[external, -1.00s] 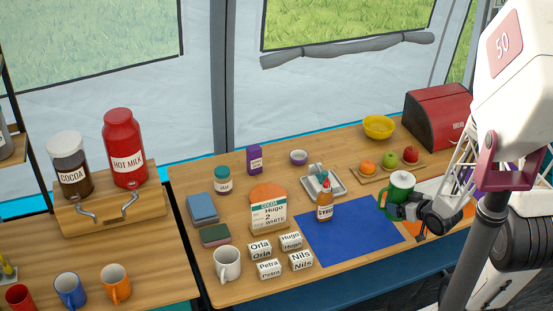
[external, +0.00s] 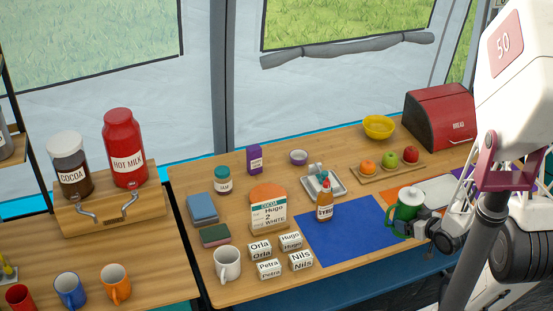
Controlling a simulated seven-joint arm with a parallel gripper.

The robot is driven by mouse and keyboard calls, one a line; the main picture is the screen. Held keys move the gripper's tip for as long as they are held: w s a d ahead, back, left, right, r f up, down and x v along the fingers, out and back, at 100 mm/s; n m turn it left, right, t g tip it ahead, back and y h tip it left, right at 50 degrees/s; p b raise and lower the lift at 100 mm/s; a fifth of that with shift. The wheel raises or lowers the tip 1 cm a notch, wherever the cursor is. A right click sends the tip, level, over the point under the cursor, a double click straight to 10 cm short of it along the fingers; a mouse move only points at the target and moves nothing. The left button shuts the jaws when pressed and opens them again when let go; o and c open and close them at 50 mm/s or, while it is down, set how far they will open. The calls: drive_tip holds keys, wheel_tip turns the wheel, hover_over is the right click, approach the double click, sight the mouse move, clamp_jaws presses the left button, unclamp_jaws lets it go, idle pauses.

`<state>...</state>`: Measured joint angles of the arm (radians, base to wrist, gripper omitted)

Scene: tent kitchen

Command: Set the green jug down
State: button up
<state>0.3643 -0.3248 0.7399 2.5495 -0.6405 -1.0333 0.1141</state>
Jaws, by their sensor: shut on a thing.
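The green jug (external: 408,204) is at the right part of the table, near the border between the blue mat (external: 335,243) and the orange mat (external: 420,214). It looks close to upright. My gripper (external: 425,226) comes from the right and is shut on the jug, at its right side. The fingertips are partly hidden. I cannot tell whether the jug's base touches the surface or hangs just above it.
A syrup bottle (external: 325,207) stands at the blue mat's back edge. Behind are a fruit board (external: 389,169), a yellow bowl (external: 379,126) and a red bread box (external: 439,116). A white tray (external: 436,188) lies beyond the jug. Most of the blue mat is clear.

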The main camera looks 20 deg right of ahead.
drive_tip(key=w+d+f, duration=0.1)
drive_tip(key=w, duration=1.4)
drive_tip(key=shift+w+d+f, duration=0.2)
drive_tip(key=shift+w+d, duration=0.15)
drive_tip(key=shift+d, duration=0.05)
drive_tip(key=shift+f, duration=1.8)
drive_tip(key=shift+f, duration=0.6)
drive_tip(key=o, duration=0.9)
drive_tip(key=shift+s+r, duration=0.15)
drive_tip(key=shift+r, duration=0.55)
drive_tip(key=shift+v, duration=5.85)
drive_tip(key=shift+f, duration=0.1)
